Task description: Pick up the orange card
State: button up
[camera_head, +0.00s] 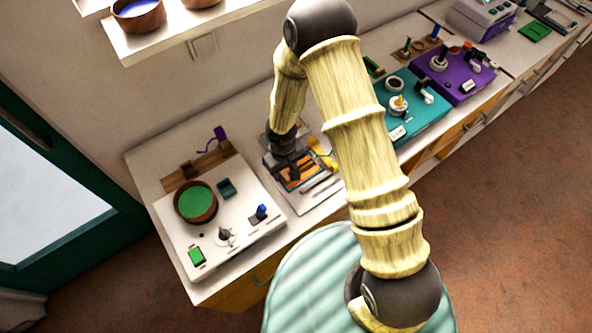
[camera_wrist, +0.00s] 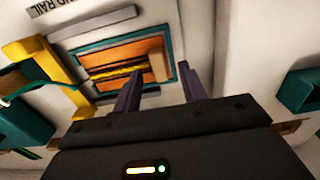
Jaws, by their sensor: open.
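An orange panel, which looks like the orange card (camera_wrist: 117,50), lies in a teal-edged frame (camera_wrist: 88,48) in the wrist view. A dark band with yellow crosses its middle. In the head view the orange card (camera_head: 297,181) shows only in part below my gripper (camera_head: 291,168). My gripper (camera_wrist: 158,83) is open, with its two dark fingers apart and nothing seen held between them. The fingertips overlap the card's right part in the wrist view. I cannot tell whether they touch it.
A yellow bracket (camera_head: 322,153) stands beside the frame. A white board (camera_head: 240,245) with a green-filled round bowl (camera_head: 196,202) is at the left. A teal box (camera_head: 428,117) and a purple box (camera_head: 465,77) with knobs stand at the right. A shelf (camera_head: 160,44) hangs above.

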jog(key=shift+f, duration=0.5)
jog(key=shift+c, duration=0.4)
grip_shut()
